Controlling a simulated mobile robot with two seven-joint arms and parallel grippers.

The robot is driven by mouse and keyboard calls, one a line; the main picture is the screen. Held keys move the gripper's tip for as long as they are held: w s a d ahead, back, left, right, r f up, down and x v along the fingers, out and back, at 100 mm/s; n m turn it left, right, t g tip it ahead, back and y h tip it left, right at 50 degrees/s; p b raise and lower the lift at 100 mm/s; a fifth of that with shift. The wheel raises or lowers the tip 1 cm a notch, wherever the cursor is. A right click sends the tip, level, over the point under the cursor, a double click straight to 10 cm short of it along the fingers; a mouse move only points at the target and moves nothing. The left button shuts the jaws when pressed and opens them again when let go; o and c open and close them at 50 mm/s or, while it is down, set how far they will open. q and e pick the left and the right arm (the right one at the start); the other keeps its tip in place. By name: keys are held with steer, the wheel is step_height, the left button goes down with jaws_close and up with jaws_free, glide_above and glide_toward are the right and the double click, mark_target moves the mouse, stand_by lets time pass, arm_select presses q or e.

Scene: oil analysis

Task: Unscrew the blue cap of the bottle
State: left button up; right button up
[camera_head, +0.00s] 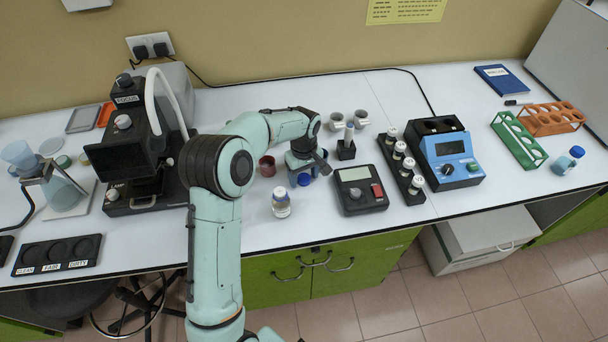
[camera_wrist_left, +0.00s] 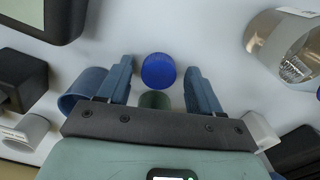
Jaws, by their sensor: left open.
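My left gripper (camera_head: 306,172) points down over the middle of the table in the head view. It is open. In the left wrist view a round blue cap (camera_wrist_left: 158,71) lies in the gap between the fingers of the left gripper (camera_wrist_left: 158,75), touching neither. The blue cap also shows below the gripper in the head view (camera_head: 304,180). A clear labelled container (camera_wrist_left: 285,45) shows at the right of the wrist view. My right gripper is out of view.
A dark red cup (camera_head: 267,166) stands behind the clear bottle. A black meter (camera_head: 360,190) and a vial rack (camera_head: 404,172) are to the right. The microscope (camera_head: 125,155) is to the left.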

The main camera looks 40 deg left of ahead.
mark_target(304, 178)
arm_select(q)
step_height(304, 178, up, 12)
steer(key=p, duration=0.1)
stand_by(0.4)
